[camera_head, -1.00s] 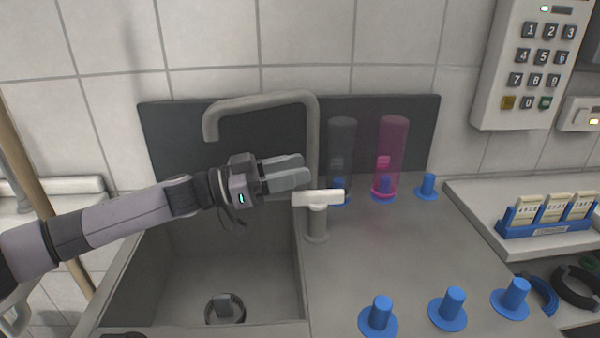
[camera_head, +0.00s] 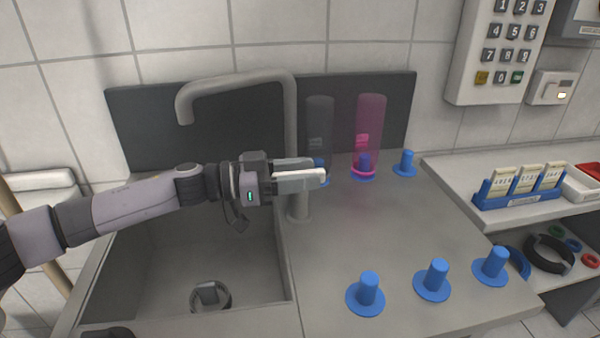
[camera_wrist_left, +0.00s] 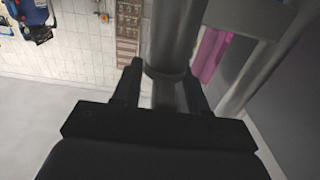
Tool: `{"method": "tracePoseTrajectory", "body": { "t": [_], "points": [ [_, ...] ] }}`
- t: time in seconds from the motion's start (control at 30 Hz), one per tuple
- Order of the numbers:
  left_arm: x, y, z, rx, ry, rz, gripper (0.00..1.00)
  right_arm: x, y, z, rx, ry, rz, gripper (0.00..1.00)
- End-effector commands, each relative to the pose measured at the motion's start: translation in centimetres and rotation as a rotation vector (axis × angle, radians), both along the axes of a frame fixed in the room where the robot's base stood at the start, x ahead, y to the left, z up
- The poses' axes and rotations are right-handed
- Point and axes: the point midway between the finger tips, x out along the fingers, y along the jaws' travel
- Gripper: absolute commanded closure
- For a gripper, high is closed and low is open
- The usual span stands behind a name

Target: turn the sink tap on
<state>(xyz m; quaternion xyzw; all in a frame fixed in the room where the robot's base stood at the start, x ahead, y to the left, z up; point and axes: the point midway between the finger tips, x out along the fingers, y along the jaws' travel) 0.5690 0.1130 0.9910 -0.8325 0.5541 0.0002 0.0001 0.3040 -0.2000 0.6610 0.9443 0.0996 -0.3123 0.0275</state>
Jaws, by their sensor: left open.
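The sink tap has a tall grey curved spout (camera_head: 240,83) over the sink basin (camera_head: 190,250). A separate short grey post (camera_head: 299,207) stands on the counter to the right of the basin and carries a white lever (camera_head: 319,178). My left gripper (camera_head: 302,176) is open at the top of this post. Its fingers overlap the lever and hide most of it; only its right end shows. In the left wrist view, a grey cylinder (camera_wrist_left: 176,40) lies between the two open fingers (camera_wrist_left: 162,85). I cannot tell whether they touch it. My right gripper is not in view.
A dark bottle (camera_head: 319,125) and a pink bottle (camera_head: 370,125) stand upside down on blue pegs behind the post. Several blue pegs (camera_head: 367,292) stand along the counter front. A blue rack with cards (camera_head: 520,196) sits on the right shelf. The counter's middle is clear.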

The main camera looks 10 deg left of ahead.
Motion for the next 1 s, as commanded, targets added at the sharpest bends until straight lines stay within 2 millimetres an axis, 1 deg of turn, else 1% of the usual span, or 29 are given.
{"method": "tracePoseTrajectory", "body": {
  "t": [0.17, 0.2, 0.3, 0.67, 0.87, 1.0],
  "points": [
    [0.01, 0.01, 0.00, 0.000, 0.000, 0.000, 0.57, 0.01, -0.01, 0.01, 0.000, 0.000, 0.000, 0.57],
    [0.00, 0.02, 0.00, 0.000, 0.000, 0.000, 0.70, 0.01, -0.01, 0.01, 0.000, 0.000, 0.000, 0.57],
    [0.00, 0.03, 0.00, 0.000, 0.000, 0.000, 1.00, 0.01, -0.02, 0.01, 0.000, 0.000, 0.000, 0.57],
    [0.01, 0.03, 0.07, 0.000, 0.000, -0.029, 1.00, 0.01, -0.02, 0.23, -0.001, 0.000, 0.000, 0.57],
    [0.04, 0.01, 0.10, 0.000, 0.000, -0.118, 1.00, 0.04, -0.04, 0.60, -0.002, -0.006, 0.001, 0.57],
    [0.07, 0.00, -0.08, 0.000, 0.001, -0.215, 1.00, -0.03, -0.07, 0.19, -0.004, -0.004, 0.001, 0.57]
  ]
}}
